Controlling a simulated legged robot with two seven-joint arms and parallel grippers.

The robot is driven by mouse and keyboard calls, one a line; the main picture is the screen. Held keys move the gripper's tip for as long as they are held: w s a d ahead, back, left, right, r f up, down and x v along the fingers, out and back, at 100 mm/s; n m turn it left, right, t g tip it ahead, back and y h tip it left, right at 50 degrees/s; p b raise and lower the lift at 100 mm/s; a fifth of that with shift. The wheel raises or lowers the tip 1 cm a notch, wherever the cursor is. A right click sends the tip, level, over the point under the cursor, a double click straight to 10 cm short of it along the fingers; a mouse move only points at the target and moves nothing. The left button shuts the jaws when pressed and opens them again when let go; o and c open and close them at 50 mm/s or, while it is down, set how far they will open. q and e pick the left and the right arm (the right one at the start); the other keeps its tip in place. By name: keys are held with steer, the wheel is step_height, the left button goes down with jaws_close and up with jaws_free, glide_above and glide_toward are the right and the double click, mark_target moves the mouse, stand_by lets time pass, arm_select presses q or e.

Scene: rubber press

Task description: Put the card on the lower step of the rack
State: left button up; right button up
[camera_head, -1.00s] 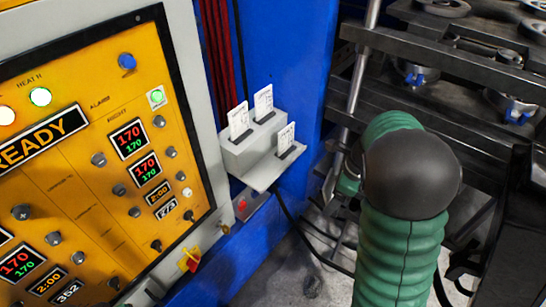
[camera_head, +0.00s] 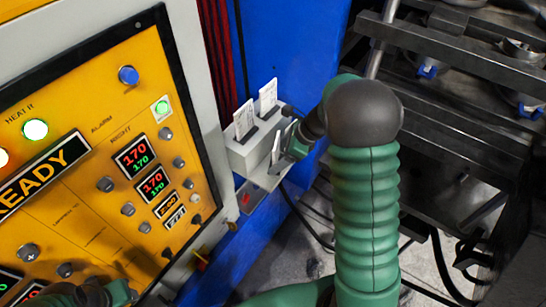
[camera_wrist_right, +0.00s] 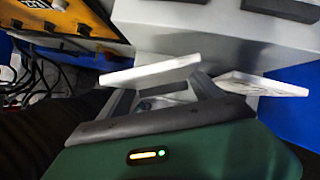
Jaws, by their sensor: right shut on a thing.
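The grey stepped rack (camera_head: 240,160) stands at the right side of the control panel. Two white cards, one (camera_head: 244,118) and another (camera_head: 268,96), stand upright on its upper step. My right gripper (camera_head: 283,150) is at the lower step, shut on a white card (camera_head: 276,148). The held card also shows edge-on at the fingertips in the right wrist view (camera_wrist_right: 150,72). I cannot tell whether the held card touches the step.
The yellow control panel (camera_head: 90,190) with knobs and displays is on the left. A blue machine wall (camera_head: 300,50) is behind the rack. Dark press plates (camera_head: 450,110) are at the right. Black cables hang below the rack.

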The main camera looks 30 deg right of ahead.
mark_target(278, 157)
steer(key=shift+w+a+f+p, duration=0.2)
steer(key=shift+w+a, duration=0.15)
steer(key=shift+w, duration=0.3)
steer(key=shift+w+a+f+p, duration=0.1)
steer(key=shift+w+a+f, duration=0.1)
steer(key=shift+w+a, duration=0.3)
steer(key=f, duration=0.1)
steer(key=s+d+f, duration=0.1)
steer(key=shift+f, duration=0.3)
steer(key=shift+w+d+f, duration=0.15)
steer(key=shift+d+f, duration=0.05)
steer(key=shift+f, duration=0.1)
steer(key=o, duration=1.6)
steer(key=shift+w+a, duration=0.15)
steer(key=shift+a, duration=0.1)
steer(key=shift+a+r, duration=0.1)
steer(key=v, duration=1.2)
